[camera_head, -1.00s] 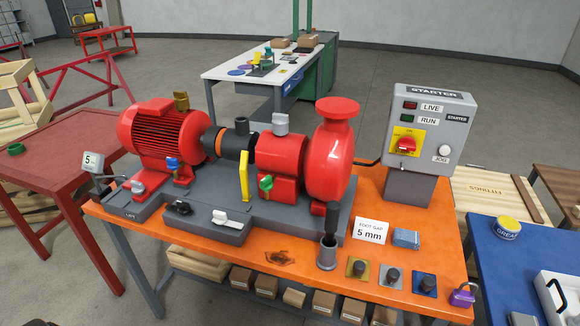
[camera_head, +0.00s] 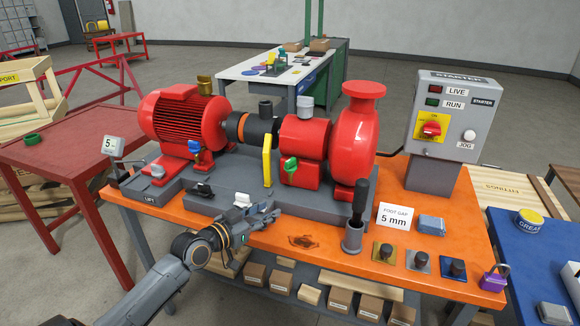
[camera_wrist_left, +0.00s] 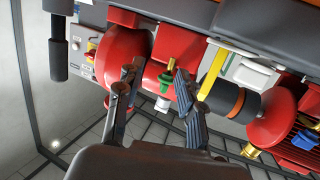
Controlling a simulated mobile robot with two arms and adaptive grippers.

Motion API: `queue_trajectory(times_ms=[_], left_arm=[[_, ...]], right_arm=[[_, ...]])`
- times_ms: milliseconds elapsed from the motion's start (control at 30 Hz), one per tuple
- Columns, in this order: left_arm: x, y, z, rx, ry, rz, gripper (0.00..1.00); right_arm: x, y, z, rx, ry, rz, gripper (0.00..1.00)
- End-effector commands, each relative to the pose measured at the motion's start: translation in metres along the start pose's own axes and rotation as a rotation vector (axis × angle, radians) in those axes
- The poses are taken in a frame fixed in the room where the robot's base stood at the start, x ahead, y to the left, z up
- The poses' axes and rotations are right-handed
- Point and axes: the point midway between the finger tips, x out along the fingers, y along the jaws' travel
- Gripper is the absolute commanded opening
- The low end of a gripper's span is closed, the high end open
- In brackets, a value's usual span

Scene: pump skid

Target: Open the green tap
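The green tap (camera_head: 290,168) is on the red pump body in the head view, right of a yellow bar (camera_head: 267,160). The green tap (camera_wrist_left: 171,50) shows ahead of the fingertips in the left wrist view, apart from them. My right gripper is not in view.
A blue tap (camera_head: 194,147) is on the motor side. A starter box (camera_head: 444,115) stands behind.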

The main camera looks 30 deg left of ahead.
Motion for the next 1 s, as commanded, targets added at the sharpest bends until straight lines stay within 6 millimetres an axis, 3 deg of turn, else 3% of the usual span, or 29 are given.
queue_trajectory(times_ms=[33,100,200,467,1000], left_arm=[[0.0,-0.011,-0.023,0.004,0.056,-0.011,0.38],[-0.001,-0.022,-0.047,0.001,0.117,-0.021,0.38],[-0.002,-0.031,-0.068,-0.003,0.169,-0.032,0.38],[0.02,-0.034,-0.079,-0.008,0.182,-0.035,0.38],[0.109,-0.036,-0.092,-0.008,0.179,-0.034,0.38]], right_arm=[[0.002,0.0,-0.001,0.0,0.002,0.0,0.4],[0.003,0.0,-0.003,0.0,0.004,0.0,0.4],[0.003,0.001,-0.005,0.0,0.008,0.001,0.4],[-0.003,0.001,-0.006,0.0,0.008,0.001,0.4],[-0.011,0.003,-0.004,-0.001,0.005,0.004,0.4]])
